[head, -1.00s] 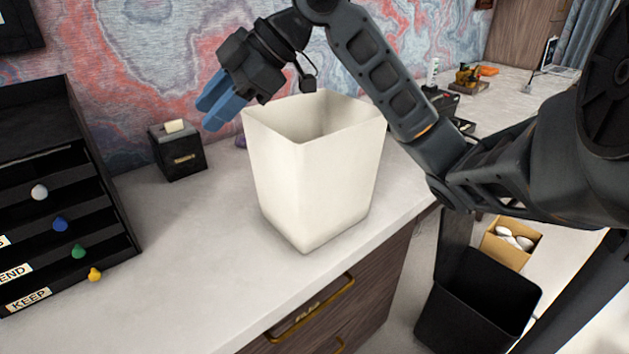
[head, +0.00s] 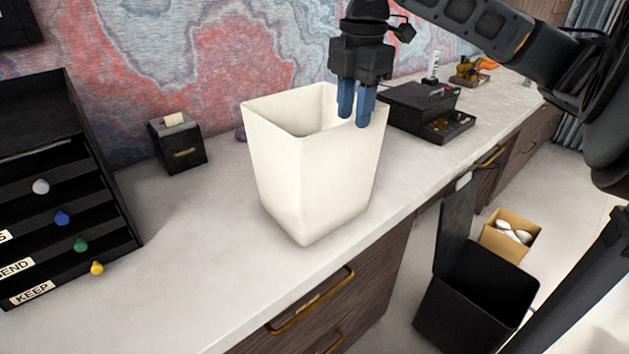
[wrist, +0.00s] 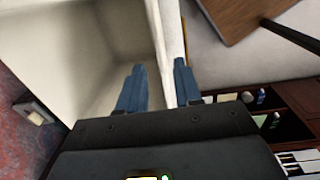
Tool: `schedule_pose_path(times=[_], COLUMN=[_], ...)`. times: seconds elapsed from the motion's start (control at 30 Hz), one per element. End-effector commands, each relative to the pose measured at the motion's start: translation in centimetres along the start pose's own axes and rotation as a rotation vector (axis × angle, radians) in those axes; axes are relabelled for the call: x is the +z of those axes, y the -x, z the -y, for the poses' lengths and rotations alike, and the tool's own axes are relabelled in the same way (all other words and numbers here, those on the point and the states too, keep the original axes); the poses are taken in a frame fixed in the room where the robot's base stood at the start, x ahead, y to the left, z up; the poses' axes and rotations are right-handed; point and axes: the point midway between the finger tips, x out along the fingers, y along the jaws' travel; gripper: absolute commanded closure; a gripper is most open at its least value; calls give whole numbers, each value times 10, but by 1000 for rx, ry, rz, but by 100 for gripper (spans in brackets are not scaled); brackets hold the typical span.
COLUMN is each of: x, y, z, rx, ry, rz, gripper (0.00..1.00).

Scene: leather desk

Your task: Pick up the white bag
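The white bag (head: 310,185) stands upright and open-topped on the pale counter, shaped like a tapered square bin. My gripper (head: 354,120) points down at the bag's right rear rim, with its blue fingers apart. In the wrist view the bag's wall (wrist: 169,25) runs between the fingertips of my gripper (wrist: 160,72). The left finger shows over the bag's inside and the right finger on its outer side. I see no firm grip on the wall. How deep the fingers reach is hard to tell.
A small black box (head: 178,143) stands behind left. A black tiered rack (head: 50,185) with coloured knobs is at far left. A black case (head: 422,108) sits behind right. Below the counter's right edge are an open black bin (head: 478,300) and a cardboard box (head: 510,238).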

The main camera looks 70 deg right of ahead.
Motion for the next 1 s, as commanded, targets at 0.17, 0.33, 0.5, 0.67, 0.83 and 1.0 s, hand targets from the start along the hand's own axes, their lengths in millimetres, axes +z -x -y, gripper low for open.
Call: schedule_pose_path(times=[0.17, 0.33, 0.5, 0.67, 0.83, 1.0], x=[-1, -1, -2, -1, -1, -1], y=[-27, -39, -40, -40, -40, -39], z=[1, 1, 1, 1, 1, 1], rx=[-1, 1, 2, 2, 2, 2], ry=[-2, -1, -1, -1, -1, -1], rz=[-1, -2, -2, -2, -2, -1], gripper=[66, 66, 66, 76, 93, 100])
